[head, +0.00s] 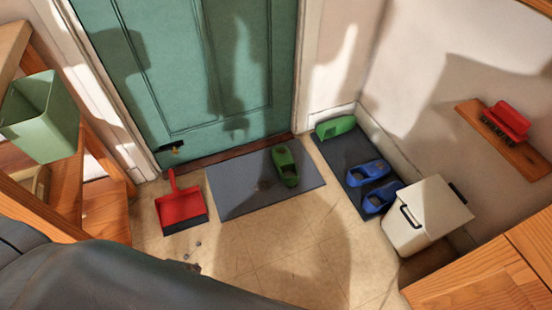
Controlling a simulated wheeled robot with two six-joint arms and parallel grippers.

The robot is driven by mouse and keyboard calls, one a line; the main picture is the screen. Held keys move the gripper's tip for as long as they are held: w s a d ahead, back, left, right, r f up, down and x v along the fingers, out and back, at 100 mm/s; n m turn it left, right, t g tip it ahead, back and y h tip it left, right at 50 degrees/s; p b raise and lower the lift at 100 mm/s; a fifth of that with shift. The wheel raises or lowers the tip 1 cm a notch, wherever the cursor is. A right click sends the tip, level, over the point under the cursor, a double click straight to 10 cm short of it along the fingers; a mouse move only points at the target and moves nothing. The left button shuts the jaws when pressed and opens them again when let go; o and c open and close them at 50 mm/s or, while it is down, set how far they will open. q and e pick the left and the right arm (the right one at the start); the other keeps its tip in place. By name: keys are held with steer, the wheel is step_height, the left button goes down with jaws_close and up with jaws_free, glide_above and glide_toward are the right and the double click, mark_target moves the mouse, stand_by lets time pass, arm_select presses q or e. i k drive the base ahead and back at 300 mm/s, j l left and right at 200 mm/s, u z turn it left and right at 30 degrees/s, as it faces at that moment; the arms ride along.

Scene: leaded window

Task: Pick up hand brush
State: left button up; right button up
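The hand brush (510,121), red with dark bristles, lies on a small wooden wall shelf (529,160) at the right of the head view. Its bristles face down and left onto the shelf. Neither of my grippers shows in the head view, and nothing touches the brush.
A red dustpan (181,208) lies on the floor by some debris. A grey doormat (240,196) holds one green clog. Blue clogs (366,172) and another green clog sit on a dark mat. A white lidded bin (424,215) stands below the shelf. Wooden furniture fills the lower right.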

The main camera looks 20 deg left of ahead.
mark_target(514, 125)
steer(key=i+j+z, duration=0.1)
steer(key=z, duration=0.35)
steer(key=i+j+z, duration=0.15)
steer(key=z, duration=0.3)
steer(key=j+z, duration=0.2)
steer(key=z, duration=0.2)
steer(key=i, duration=0.05)
